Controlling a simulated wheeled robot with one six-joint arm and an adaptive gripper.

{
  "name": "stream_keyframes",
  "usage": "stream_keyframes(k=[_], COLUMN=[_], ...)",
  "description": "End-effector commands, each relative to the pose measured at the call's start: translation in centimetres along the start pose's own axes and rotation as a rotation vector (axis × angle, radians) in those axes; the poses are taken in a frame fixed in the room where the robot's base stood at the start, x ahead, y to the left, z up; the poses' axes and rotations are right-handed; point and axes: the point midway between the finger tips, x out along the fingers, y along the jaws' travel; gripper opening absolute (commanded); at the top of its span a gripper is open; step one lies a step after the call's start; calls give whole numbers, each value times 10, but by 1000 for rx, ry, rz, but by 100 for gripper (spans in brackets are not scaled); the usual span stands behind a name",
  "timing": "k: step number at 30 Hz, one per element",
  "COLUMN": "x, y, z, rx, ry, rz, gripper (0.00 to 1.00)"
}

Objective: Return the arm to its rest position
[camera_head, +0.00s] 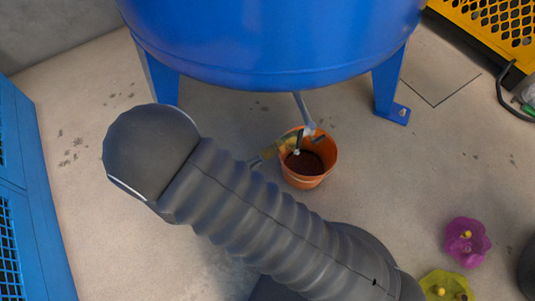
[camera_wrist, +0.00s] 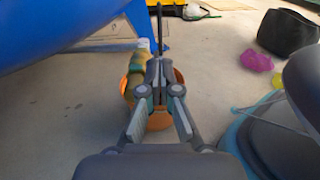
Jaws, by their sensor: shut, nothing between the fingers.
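My gripper (camera_wrist: 157,78) is in the middle of the wrist view, its fingers together with nothing between them. It points toward the orange pot (camera_wrist: 159,122), which is partly hidden behind the fingers. In the head view my dark ribbed arm crosses the lower middle and hides most of the gripper. The orange pot (camera_head: 318,174) there stands on the floor under the blue tank (camera_head: 270,45), with dark contents inside. A brass-coloured fitting (camera_head: 283,146) shows at the pot's left rim, and also beside the fingers in the wrist view (camera_wrist: 139,60).
Blue tank legs (camera_head: 388,92) stand near the pot. A blue frame (camera_head: 25,190) is at left and a yellow grille (camera_head: 490,30) at upper right. Purple (camera_head: 467,242) and yellow (camera_head: 446,287) knobs lie at lower right. A black bag-like object (camera_wrist: 287,33) is at right.

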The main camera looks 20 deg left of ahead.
Motion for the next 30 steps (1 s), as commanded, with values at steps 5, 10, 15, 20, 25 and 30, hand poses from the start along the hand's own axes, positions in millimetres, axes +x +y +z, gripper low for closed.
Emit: stream_keyframes(k=[5, 10, 15, 20, 25, 30], x=[-14, -17, -17, -16, -16, -10], y=[0, 0, 0, -14, -55, -74], z=[0, 0, -2, -23, -38, -28], rx=[1, 0, 8, 24, 64, 156], ry=[0, 0, 8, 97, 245, 371], rz=[1, 1, 2, -49, -191, -341], gripper=[0, 0, 0, 0, 0, 0])
